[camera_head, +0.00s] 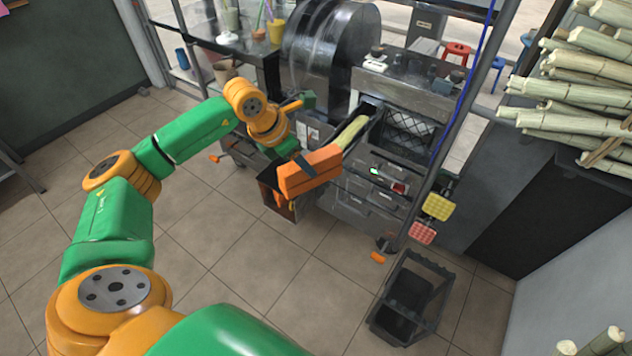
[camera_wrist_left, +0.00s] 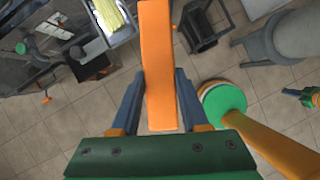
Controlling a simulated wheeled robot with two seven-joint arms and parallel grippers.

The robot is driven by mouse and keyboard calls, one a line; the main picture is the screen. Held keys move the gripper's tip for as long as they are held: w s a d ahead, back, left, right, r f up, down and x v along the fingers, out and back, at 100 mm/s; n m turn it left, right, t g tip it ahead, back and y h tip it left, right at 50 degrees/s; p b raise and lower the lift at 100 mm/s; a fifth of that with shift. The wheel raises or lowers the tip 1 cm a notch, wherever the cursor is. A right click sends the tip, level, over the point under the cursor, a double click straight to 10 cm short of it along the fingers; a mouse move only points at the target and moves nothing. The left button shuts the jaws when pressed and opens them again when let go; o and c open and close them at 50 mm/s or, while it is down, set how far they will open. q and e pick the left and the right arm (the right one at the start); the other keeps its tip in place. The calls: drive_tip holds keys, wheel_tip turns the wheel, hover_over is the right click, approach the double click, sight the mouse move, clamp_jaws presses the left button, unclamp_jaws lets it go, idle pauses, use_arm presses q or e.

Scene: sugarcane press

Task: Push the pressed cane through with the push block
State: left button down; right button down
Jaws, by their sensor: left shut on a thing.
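The push block (camera_head: 312,172) is a long orange bar. My left gripper (camera_head: 303,163) is shut on it and holds it in the air in front of the press (camera_head: 330,55). In the left wrist view the block (camera_wrist_left: 157,60) runs up between the dark blue fingers of my left gripper (camera_wrist_left: 158,95). The pale yellow-green pressed cane (camera_head: 352,131) lies in the slot at the press front, just beyond the block's far end. It also shows in the left wrist view (camera_wrist_left: 110,20), left of the block and apart from it there.
A dark open bin (camera_head: 290,198) hangs at the press front below the arm. A black rack (camera_head: 410,295) stands on the floor at right. Cane stalks (camera_head: 580,90) are piled at the right edge.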

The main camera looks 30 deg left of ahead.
use_arm(q)
drive_tip(key=w+a+f+n+y+b, duration=0.2)
drive_tip(key=w+a+f+n+b, duration=0.1)
drive_tip(key=f+n+b, duration=0.1)
drive_tip(key=shift+w+f+n+t+b, duration=0.3)
drive_tip(key=shift+w+f+n+b, duration=0.1)
drive_tip(key=shift+f+b, duration=0.5)
drive_tip(key=shift+a, duration=0.15)
